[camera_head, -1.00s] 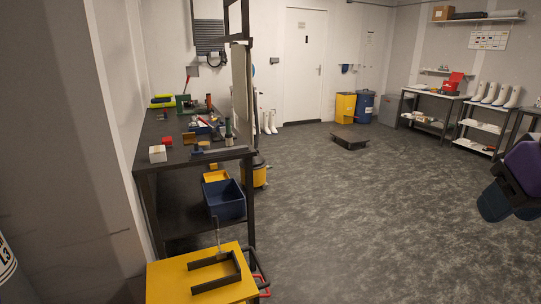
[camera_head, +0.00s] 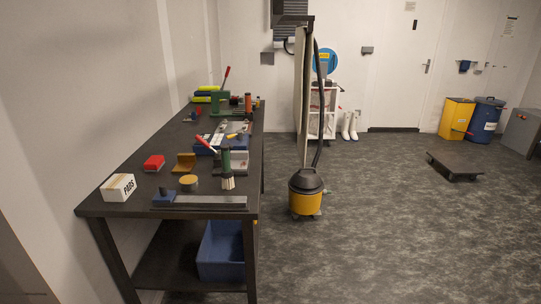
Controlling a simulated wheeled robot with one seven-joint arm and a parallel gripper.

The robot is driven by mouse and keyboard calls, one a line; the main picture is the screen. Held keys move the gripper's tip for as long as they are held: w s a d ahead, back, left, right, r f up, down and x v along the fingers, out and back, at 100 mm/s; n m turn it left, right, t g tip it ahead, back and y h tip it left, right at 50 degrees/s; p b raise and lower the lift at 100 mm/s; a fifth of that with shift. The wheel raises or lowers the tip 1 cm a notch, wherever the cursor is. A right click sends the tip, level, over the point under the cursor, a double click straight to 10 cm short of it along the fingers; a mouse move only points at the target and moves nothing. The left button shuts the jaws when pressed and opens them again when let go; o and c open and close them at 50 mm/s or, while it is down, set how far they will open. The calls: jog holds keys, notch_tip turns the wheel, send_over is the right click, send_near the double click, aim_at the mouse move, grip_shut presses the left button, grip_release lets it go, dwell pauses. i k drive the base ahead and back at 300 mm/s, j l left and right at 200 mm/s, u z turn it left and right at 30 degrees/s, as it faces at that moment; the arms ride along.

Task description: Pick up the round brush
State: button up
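A brush with a dark green handle and pale bristles (camera_head: 227,168) stands upright, bristles down, near the right front edge of the dark bench (camera_head: 100,208). It looks like the round brush. Just behind its foot is a grey metal block or tray (camera_head: 240,161), and I cannot tell whether they touch. My gripper is not in view.
Near the brush are a flat metal strip with a blue block (camera_head: 207,201), a round tan tin (camera_head: 189,183), a tan angled block (camera_head: 185,162), a red block (camera_head: 154,163) and a "PADS" box (camera_head: 118,187). A yellow vacuum (camera_head: 306,194) stands right of the bench.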

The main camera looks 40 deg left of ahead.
aim_at(228, 174)
jog(key=i+u, duration=0.3)
jog(key=i, duration=0.15)
jog(key=i+u, duration=0.25)
jog(key=i, duration=0.25)
jog(key=i+l+u, duration=0.15)
jog(key=i+u, duration=0.15)
jog(key=i, duration=0.15)
jog(key=i+l+u, duration=0.3)
jog(key=i+j+u, duration=0.1)
jog(key=i+u, duration=0.15)
jog(key=u, duration=0.15)
jog(key=i+u, duration=0.55)
jog(key=u, duration=0.25)
jog(key=i+l+u, duration=0.2)
jog(key=u, duration=0.15)
